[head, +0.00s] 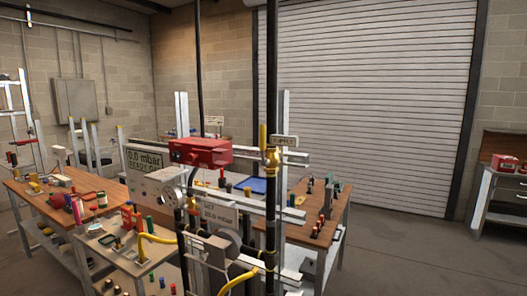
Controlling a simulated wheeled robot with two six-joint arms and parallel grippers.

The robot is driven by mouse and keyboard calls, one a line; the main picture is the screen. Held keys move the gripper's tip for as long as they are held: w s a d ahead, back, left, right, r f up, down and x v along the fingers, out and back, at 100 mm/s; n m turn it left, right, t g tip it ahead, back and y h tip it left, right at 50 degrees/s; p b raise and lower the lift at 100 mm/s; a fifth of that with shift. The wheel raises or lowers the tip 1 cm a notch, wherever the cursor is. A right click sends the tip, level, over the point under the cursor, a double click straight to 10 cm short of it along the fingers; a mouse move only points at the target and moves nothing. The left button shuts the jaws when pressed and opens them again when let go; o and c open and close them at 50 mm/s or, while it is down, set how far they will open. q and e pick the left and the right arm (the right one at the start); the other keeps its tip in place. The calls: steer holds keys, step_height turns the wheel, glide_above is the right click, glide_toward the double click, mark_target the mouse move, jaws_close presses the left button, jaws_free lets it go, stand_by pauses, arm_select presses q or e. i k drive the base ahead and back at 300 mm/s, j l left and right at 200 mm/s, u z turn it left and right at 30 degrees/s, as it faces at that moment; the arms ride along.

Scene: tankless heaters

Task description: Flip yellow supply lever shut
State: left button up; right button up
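The yellow supply lever (262,136) stands upright, roughly parallel to the black vertical pipe (271,215) beside it. It sits on a brass-coloured valve (272,160) on that pipe. Neither of my grippers can be made out in the head view, so nothing is seen touching the lever.
Left of the valve are a red device (200,152) and a gauge panel (145,160) reading 0.0 mbar. Cluttered workbenches stand at left (25,192) and behind the pipe (300,232). Yellow hoses (152,240) run low in front. Open floor (400,260) lies at right.

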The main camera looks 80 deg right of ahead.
mark_target(265, 162)
steer(key=z, duration=2.95)
